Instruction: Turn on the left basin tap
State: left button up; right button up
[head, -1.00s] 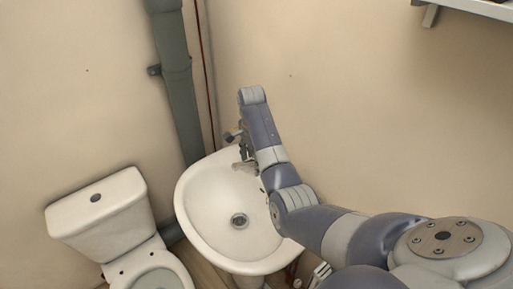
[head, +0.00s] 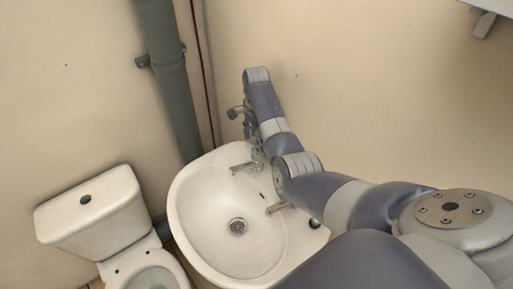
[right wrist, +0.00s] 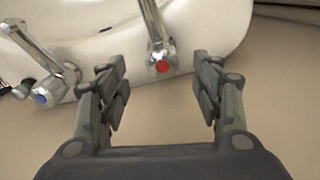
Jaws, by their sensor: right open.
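The left basin tap (head: 241,167) is chrome and stands at the back left of the white basin (head: 185,215). In the right wrist view it has a red dot on its head (right wrist: 161,62). My right gripper (right wrist: 160,82) is open, with its two fingers on either side of the red-dot tap head and a gap to each; I cannot tell if it touches. In the head view, my right arm mostly hides this gripper (head: 254,142). The right basin tap (head: 277,208) has a blue dot in the right wrist view (right wrist: 42,92). My left gripper is out of view.
A white toilet (head: 95,220) stands left of the basin. A grey vertical pipe (head: 168,85) runs up the corner behind it. The beige wall (head: 370,90) is close behind the taps. A shelf edge (head: 485,20) shows at upper right.

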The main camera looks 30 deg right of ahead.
jog(key=f, duration=0.4)
jog(key=shift+w+d+f, duration=0.1)
jog(key=shift+d+f, duration=0.1)
jog(key=shift+f, duration=0.9)
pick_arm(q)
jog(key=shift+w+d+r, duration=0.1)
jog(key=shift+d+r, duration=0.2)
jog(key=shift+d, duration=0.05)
pick_arm(e)
jog(key=c, duration=1.1)
